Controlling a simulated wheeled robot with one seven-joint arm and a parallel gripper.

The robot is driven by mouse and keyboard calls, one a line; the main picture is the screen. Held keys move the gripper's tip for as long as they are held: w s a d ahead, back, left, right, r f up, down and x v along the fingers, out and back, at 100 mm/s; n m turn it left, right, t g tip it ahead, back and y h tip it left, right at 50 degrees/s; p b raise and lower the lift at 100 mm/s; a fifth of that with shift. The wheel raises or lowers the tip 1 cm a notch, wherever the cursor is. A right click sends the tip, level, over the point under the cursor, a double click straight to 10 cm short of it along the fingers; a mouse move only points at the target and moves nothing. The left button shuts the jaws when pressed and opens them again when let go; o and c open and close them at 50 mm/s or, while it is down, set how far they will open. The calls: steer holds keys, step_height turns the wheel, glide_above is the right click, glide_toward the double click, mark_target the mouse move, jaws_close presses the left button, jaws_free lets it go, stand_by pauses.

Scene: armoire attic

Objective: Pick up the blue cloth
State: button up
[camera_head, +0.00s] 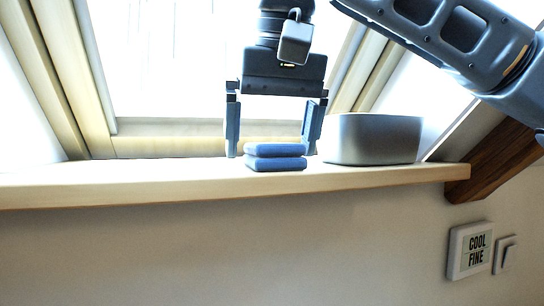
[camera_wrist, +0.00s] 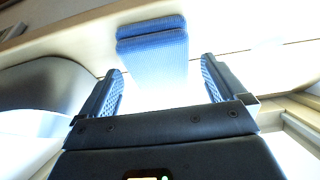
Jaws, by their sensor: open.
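The blue cloth (camera_head: 275,157) is folded into a small stack and lies on the wooden window ledge. My gripper (camera_head: 270,150) is open and points down over the ledge, with its two fingers apart. In the head view the cloth shows between the fingers, near the fingertip level. In the wrist view the cloth (camera_wrist: 153,48) lies ahead of the gap between the open fingertips (camera_wrist: 162,75), and nothing is gripped. I cannot tell whether a finger touches the cloth.
A grey rounded container (camera_head: 372,140) stands on the wooden ledge (camera_head: 130,182) just right of the cloth, close to the right finger. The ledge left of the cloth is clear. A sloped window frame rises behind. A small sign (camera_head: 469,250) hangs on the wall below.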

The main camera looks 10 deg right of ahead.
steer(key=shift+f, duration=0.25)
stand_by(0.4)
steer(key=c, duration=1.1)
